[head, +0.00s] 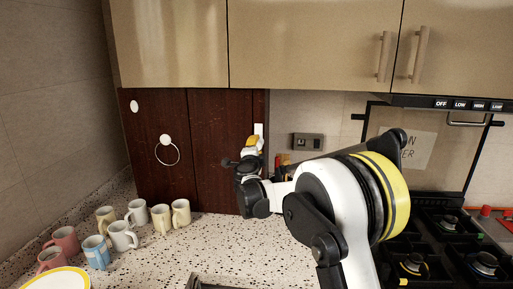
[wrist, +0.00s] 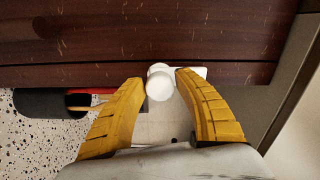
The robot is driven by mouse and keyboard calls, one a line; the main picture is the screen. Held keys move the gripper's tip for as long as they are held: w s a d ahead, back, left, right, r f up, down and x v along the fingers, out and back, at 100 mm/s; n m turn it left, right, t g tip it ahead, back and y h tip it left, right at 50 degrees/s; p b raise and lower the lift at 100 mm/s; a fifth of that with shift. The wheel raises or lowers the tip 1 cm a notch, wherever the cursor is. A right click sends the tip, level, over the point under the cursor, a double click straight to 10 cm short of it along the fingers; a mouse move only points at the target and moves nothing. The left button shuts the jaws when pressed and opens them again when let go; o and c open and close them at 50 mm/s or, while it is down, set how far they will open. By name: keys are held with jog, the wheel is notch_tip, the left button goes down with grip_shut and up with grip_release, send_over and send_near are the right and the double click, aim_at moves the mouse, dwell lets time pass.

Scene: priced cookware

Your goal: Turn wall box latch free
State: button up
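The wall box (head: 160,150) has dark reddish-brown wooden doors and hangs under the upper cupboards. Its latch is a white rounded knob (wrist: 160,82) with a short white plate at the door's edge. In the head view, a white piece of it (head: 259,129) shows just above my gripper (head: 252,142). In the wrist view my gripper (wrist: 160,78) has its two yellow ridged fingers on either side of the knob. The fingertips are very close to it, with narrow gaps showing. Whether either fingertip touches the knob is hidden.
Several mugs (head: 122,236) and a yellow-rimmed plate (head: 58,280) stand on the speckled counter at left. A wall socket (head: 308,142) is right of the box. A gas stove (head: 455,240) lies at right. The counter below the box is mostly clear.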

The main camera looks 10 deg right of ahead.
jog(key=shift+o, duration=0.9)
jog(key=v, duration=1.2)
